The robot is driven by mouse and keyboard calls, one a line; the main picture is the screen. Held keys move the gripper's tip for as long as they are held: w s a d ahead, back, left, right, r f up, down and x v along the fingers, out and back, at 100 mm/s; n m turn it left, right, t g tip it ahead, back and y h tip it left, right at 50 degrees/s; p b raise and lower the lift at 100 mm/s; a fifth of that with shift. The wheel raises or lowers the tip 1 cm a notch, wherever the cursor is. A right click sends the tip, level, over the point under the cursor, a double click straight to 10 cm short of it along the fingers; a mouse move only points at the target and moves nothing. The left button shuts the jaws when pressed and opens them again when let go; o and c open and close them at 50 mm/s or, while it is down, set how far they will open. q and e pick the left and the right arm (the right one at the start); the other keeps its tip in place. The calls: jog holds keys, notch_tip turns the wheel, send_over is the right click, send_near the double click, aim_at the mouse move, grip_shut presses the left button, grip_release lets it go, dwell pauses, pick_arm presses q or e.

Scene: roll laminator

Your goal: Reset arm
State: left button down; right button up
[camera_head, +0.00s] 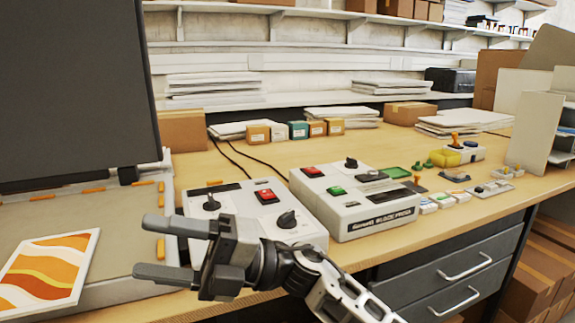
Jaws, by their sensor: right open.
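My right gripper (150,248) is open and empty. It reaches in from the lower right and points left, in front of the control boxes. The left control box (238,205) has a red button and dark knobs, and my gripper hides part of its front. A second control box (352,202) with red and green buttons stands to its right. The laminator bed (110,215) lies at the left under a raised dark panel (70,90). A sheet with orange and yellow waves (48,268) lies on the bed, left of my gripper and apart from it. My left gripper is not in view.
The wooden table (450,218) carries small parts, a green tray (396,172) and a yellow container (444,158) at the right. Small boxes (298,130) and paper stacks (342,114) stand at the back. Drawers (450,275) are below the table's front edge.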

jog(key=w+d+f+m+t+h, duration=0.3)
jog(key=d+f+m+t+h, duration=0.35)
jog(key=m+t, duration=0.7)
jog(key=w+d+f+m+t+h, duration=0.2)
jog(key=d+f+m+t+h, duration=0.2)
jog(key=d+f+m+t, duration=1)
jog(key=s+d+f+m+g+h, duration=0.3)
jog(key=s+d+f+m+g, duration=0.1)
jog(key=s+f, duration=0.3)
jog(key=s+d+f+m+g+h, duration=0.4)
jog(key=s+f+m+g, duration=0.2)
jog(key=s+f+m, duration=0.1)
jog(key=shift+s+g+p, duration=0.3)
jog(key=shift+s+g, duration=0.05)
jog(key=shift+s, duration=0.2)
jog(key=shift+d, duration=0.1)
